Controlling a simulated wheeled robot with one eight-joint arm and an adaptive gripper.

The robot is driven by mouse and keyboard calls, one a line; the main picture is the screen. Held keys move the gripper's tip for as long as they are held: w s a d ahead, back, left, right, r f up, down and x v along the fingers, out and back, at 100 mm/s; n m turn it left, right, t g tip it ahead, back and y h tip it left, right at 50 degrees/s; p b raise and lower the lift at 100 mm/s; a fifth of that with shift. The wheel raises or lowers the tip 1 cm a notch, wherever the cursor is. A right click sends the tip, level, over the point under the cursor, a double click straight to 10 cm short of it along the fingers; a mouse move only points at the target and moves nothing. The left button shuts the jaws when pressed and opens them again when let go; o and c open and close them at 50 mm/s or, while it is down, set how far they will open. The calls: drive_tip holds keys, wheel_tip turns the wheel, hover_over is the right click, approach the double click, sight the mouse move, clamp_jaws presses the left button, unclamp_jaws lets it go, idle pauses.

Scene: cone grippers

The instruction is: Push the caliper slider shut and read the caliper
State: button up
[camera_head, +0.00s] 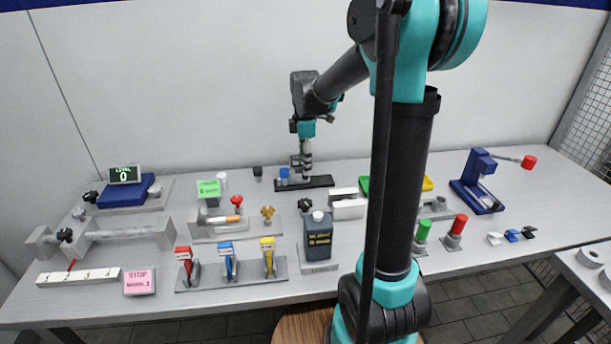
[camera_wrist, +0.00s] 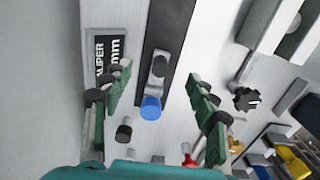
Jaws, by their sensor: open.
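A dark rail (camera_head: 318,182) lies along the back of the table, with a blue round knob (camera_head: 284,173) near its left end. In the wrist view the dark rail (camera_wrist: 176,30) carries a grey slider block (camera_wrist: 159,66), with the blue knob (camera_wrist: 151,108) at its near end. My gripper (camera_head: 302,167) points down over the rail, right of the blue knob. In the wrist view its open green fingers (camera_wrist: 157,70) stand either side of the slider block; contact cannot be told.
A black knob (camera_wrist: 124,133) stands close by the left finger. A grey fixture with a red knob (camera_head: 237,199) and a white block (camera_head: 347,209) stand in front of the rail.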

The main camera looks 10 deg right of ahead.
drive_tip(key=shift+r, duration=2.7)
